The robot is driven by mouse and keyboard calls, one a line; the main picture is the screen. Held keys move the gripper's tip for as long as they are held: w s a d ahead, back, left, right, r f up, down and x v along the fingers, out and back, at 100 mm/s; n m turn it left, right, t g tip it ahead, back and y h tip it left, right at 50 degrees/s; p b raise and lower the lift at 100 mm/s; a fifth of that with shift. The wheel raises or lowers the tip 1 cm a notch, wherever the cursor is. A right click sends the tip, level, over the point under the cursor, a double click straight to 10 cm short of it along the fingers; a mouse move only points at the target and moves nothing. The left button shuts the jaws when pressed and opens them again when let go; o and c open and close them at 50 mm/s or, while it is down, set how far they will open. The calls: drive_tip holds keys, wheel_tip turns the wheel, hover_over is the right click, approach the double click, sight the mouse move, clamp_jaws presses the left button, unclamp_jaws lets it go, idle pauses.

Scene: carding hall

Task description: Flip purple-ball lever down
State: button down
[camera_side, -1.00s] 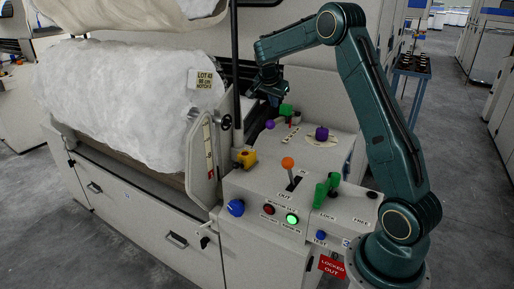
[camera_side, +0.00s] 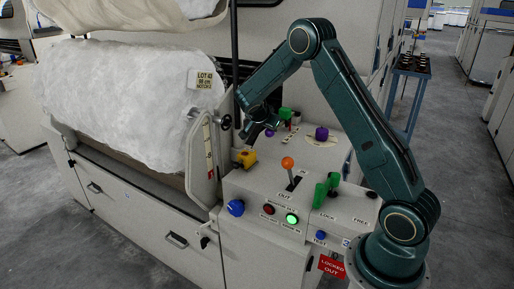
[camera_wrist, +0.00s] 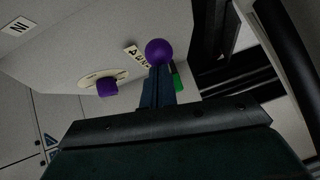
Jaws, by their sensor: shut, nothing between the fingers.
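The purple ball (camera_wrist: 158,51) shows in the wrist view just beyond the tips of my gripper (camera_wrist: 159,70). The fingers are together and empty, and overlap the ball's lower edge in the picture; I cannot tell whether they touch it. The lever's stem is hidden there. In the side view the purple ball (camera_side: 269,132) is mostly hidden behind my gripper (camera_side: 250,138), which hangs low at the back left of the control panel, above the yellow switch box. The lever's tilt cannot be made out.
A purple knob (camera_side: 321,133) on an oval plate stands to the right; it also shows in the wrist view (camera_wrist: 107,88). A green handle (camera_side: 285,114) is close behind the ball. An orange-ball lever (camera_side: 288,163), green levers (camera_side: 326,188) and a yellow box (camera_side: 245,158) stand nearer the front.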

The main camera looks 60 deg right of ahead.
drive_tip(key=shift+s+a+f, duration=0.15)
drive_tip(key=shift+f, duration=0.6)
drive_tip(key=shift+r, duration=0.1)
drive_tip(key=d+r+v, duration=0.2)
drive_tip(key=v, duration=1.1)
drive_tip(key=shift+a+r, duration=0.25)
